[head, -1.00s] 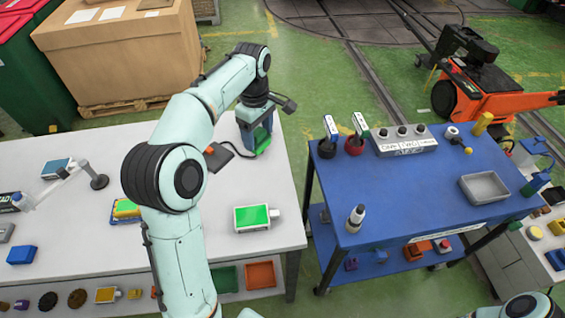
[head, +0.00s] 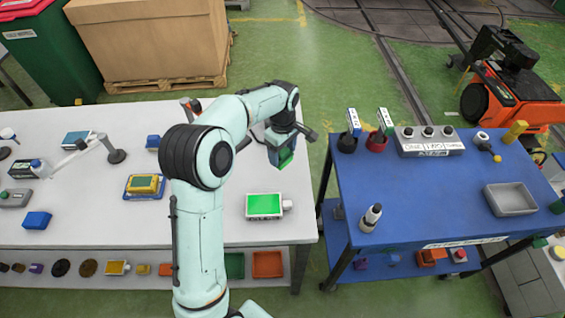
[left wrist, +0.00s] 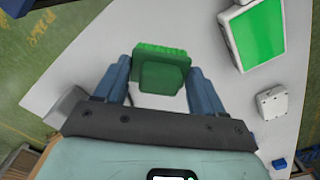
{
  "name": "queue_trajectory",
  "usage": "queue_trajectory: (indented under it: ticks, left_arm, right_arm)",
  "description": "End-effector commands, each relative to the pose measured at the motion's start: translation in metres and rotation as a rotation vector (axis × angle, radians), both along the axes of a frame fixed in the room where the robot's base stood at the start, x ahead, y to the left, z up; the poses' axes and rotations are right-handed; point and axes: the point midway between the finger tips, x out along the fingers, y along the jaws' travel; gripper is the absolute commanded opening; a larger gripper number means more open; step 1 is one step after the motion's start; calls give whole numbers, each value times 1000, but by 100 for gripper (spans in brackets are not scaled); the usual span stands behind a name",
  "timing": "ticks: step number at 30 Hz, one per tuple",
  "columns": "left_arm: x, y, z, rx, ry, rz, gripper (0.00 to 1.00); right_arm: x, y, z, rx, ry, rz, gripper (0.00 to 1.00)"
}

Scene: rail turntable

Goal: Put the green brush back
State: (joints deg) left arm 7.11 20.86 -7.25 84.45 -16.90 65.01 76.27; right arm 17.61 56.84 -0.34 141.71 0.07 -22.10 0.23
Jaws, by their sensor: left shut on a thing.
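The green brush (head: 286,158) is in the jaws of my left gripper (head: 280,148), near the right edge of the white table (head: 225,215). In the left wrist view the brush (left wrist: 162,76) sits between the two blue fingers of the left gripper (left wrist: 160,82), its lighter bristles at the top of the picture. The left gripper is shut on it. The brush appears held above the table; the exact gap cannot be told. My right gripper is not in view.
A box with a green screen (head: 264,206) lies on the white table in front of the brush. A gap separates this table from the blue table (head: 440,185), which bears a black cup (head: 347,144), a red cup (head: 377,143), a knob box (head: 430,149) and a grey tray (head: 511,208).

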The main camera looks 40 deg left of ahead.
Motion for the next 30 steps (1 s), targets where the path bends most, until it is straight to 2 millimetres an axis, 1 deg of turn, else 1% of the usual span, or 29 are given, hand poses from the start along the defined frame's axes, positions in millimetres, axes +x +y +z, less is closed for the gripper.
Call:
queue_trajectory:
  ticks: [6, 9, 12, 19, 23, 24, 25, 26, 30]
  left_arm:
    - [-1, 0, -39, 0, 6, 0, 41]
    - [-1, 1, -51, 0, 4, 0, 41]
    - [0, 0, -54, 0, 2, 0, 41]
    - [0, 0, -54, 0, 1, 0, 41]
    - [0, 0, -58, 0, 2, 0, 41]
    - [0, 0, -58, 0, 1, 0, 79]
    - [0, 0, -58, 0, 1, 0, 89]
    - [0, 0, -57, 0, 1, 0, 95]
    - [0, 0, -57, 0, 1, 0, 95]
  right_arm:
    - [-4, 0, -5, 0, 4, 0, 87]
    - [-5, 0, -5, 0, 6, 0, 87]
    - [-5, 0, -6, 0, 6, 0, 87]
    - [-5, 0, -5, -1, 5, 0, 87]
    - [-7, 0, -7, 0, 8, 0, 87]
    - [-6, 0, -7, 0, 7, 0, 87]
    - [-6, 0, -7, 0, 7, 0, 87]
    - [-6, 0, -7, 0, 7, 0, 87]
    - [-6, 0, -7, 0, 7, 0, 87]
